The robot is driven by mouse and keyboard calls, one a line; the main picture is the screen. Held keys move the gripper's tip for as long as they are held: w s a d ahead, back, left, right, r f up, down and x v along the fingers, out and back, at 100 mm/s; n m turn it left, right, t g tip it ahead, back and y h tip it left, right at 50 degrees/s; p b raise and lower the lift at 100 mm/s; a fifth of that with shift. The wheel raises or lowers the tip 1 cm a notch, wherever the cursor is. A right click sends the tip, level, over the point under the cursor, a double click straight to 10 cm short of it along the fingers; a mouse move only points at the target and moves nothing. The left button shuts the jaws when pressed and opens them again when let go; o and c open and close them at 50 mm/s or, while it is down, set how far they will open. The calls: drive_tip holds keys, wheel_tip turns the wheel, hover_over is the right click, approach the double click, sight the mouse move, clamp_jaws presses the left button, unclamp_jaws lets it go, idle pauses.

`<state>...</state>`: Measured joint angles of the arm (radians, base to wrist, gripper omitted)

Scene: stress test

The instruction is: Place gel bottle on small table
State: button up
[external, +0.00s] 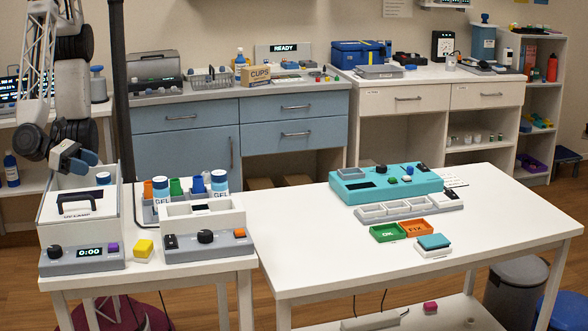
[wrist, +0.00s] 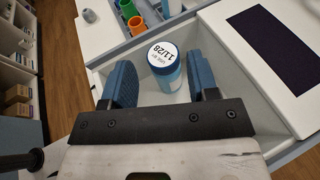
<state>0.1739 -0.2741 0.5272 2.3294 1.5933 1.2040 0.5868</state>
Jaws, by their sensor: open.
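Two white-and-blue bottles marked GEL stand in a grey rack on the left table, a left one (external: 161,188) and a right one (external: 219,182). A similar bottle (external: 103,179) stands in an open white box (external: 50,211); its side label is not readable. In the wrist view this bottle (wrist: 164,58) has a white top reading 11/28 and a blue body. My gripper (external: 85,157) is above the box, open, with its blue fingers (wrist: 161,82) either side of the bottle in that view. Contact is not visible. The white left table (external: 150,272) adjoins a larger white table (external: 500,215).
Orange (external: 148,190) and green (external: 176,187) cups stand in the rack. A white device (external: 203,220) and a yellow block (external: 143,248) are on the left table. The larger table holds a teal device (external: 385,186) and trays; its front left is clear.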

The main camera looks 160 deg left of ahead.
drive_tip(key=shift+r, duration=2.75)
drive_tip(key=s+r+n+g+h, duration=0.2)
drive_tip(key=s+n+g+h, duration=0.3)
drive_tip(key=s+n, duration=0.6)
drive_tip(key=s+d+r+n+t+h, duration=0.1)
drive_tip(key=s+d+r+n+h, duration=0.4)
drive_tip(key=d+n+h, duration=0.3)
drive_tip(key=s+d+n, duration=0.1)
drive_tip(key=n, duration=0.2)
drive_tip(key=shift+s+r+t+h, duration=0.3)
drive_tip(key=shift+t, duration=0.1)
